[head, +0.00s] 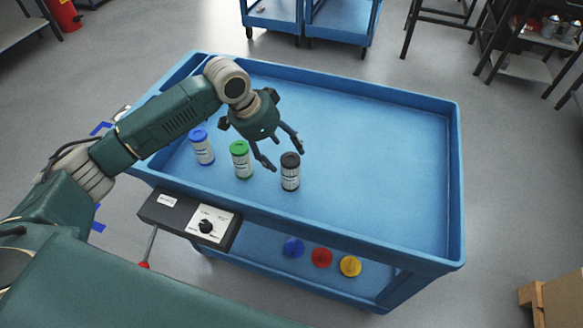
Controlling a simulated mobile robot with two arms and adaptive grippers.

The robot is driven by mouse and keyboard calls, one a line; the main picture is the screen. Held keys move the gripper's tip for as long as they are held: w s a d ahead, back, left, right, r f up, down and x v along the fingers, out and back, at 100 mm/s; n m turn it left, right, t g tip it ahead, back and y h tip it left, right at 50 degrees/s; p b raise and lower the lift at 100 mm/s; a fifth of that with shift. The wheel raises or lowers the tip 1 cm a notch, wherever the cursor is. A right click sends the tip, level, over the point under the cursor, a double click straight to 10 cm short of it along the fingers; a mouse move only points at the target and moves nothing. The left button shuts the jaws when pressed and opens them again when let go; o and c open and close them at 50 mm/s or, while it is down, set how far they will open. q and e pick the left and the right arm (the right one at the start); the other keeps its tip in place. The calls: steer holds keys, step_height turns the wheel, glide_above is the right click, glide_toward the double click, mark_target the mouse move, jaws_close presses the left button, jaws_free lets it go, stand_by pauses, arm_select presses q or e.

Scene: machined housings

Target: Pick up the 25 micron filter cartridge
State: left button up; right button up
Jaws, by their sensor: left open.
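Three white filter cartridges stand upright on the blue cart's top tray (375,150): one with a blue cap (203,152), one with a green cap (242,165) and one with a black cap (290,177). Their labels are too small to read, so I cannot tell which is 25 micron. My left gripper (285,160) is open and empty, its fingers pointing down toward the black-capped cartridge. One finger shows left of its cap and the other just above it. I cannot tell whether they touch it. My right gripper is not in view.
Blue, red and yellow discs (322,258) lie on the lower shelf. The tray's right side is clear, inside a raised rim (455,190). A cardboard box (560,305) stands at the lower right.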

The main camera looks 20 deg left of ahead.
mark_target(289, 159)
arm_select(q)
steer(key=shift+w+d+f, duration=0.1)
steer(key=shift+d+f, duration=0.15)
steer(key=shift+f, duration=0.45)
steer(key=shift+w+d+f, duration=0.15)
steer(key=shift+f, duration=0.15)
steer(key=p+x, duration=0.1)
steer(key=x, duration=0.2)
steer(key=shift+w+f+p, duration=0.15)
steer(key=shift+f+p, duration=0.2)
steer(key=shift+w+d+f, duration=0.1)
steer(key=shift+d+f, duration=0.05)
steer(key=shift+f, duration=0.3)
steer(key=c, duration=1.2)
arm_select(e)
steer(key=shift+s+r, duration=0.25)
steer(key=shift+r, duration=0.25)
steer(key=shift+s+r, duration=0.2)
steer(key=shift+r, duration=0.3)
